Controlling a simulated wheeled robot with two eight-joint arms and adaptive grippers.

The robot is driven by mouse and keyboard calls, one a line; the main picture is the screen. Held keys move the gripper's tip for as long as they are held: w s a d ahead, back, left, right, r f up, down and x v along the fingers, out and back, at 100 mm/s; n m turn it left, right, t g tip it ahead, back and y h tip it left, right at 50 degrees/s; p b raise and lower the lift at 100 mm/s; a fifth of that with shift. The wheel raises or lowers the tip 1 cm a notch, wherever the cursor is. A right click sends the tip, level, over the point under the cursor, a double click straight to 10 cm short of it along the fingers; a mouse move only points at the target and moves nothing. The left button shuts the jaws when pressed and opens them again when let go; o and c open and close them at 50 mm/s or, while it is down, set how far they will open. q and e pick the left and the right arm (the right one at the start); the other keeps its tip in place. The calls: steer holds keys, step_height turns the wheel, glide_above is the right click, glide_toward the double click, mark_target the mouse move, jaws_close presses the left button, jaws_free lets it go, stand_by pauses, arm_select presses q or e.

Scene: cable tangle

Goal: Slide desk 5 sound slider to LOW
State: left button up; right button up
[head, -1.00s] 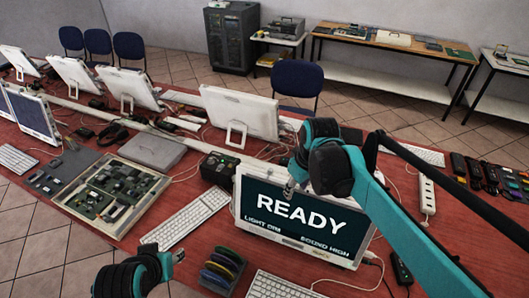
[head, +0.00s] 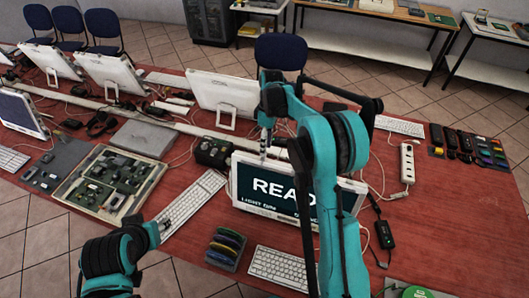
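A monitor (head: 252,188) on the red table shows "READ" and "LIGHT DIM"; my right arm hides the rest of its screen. My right gripper (head: 264,150) points down at the monitor's top edge, left of its middle. Its fingers are too small to tell whether they are open, and I cannot tell whether they touch the monitor. My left gripper (head: 164,226) is low at the left, beside a white keyboard (head: 192,200); its finger state is unclear. I cannot make out a sound slider. A black box with a cable (head: 384,235) lies right of the monitor.
A dark box (head: 213,152) stands behind the monitor. A power strip (head: 407,164) and a row of small devices (head: 468,145) lie to the right. A tray of coloured items (head: 226,248) and a keyboard (head: 278,267) are in front. Bare table shows at right.

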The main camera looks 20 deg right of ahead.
mark_target(254, 157)
steer(key=shift+x, duration=1.95)
jaws_close()
steer(key=shift+w+a+b, duration=0.2)
steer(key=shift+w+a, duration=0.45)
steer(key=shift+a, duration=0.3)
steer(key=shift+w+a+b, duration=0.15)
steer(key=shift+w+a, duration=0.55)
steer(key=shift+a, duration=0.25)
steer(key=shift+d, duration=0.1)
jaws_free()
